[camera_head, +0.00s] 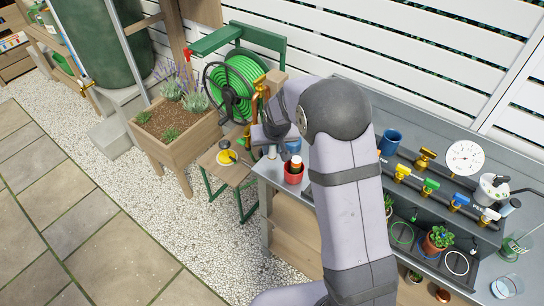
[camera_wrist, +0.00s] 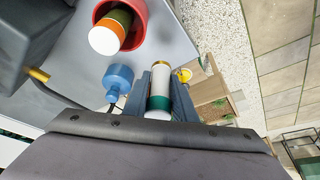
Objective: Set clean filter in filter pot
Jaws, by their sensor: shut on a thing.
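My gripper (camera_wrist: 160,90) is shut on a white cylinder with a green band (camera_wrist: 158,88), most likely the clean filter. It is held between the two dark jaws above the bench's left end. In the head view my gripper (camera_head: 268,136) is partly hidden by my arm, and a small pale end (camera_head: 272,152) shows below it. A red pot (camera_head: 293,176) stands on the bench corner with an orange-banded white cylinder in it. The pot also shows in the wrist view (camera_wrist: 138,22). I cannot tell which thing is the filter pot.
A blue object with a narrow neck (camera_wrist: 118,80) is beside the jaws. A blue cup (camera_head: 391,141) and coloured valves (camera_head: 430,186) stand on the grey bench. A green-framed stool (camera_head: 228,166) with a yellow item, a wooden planter (camera_head: 178,146) and a hose reel (camera_head: 236,88) are left.

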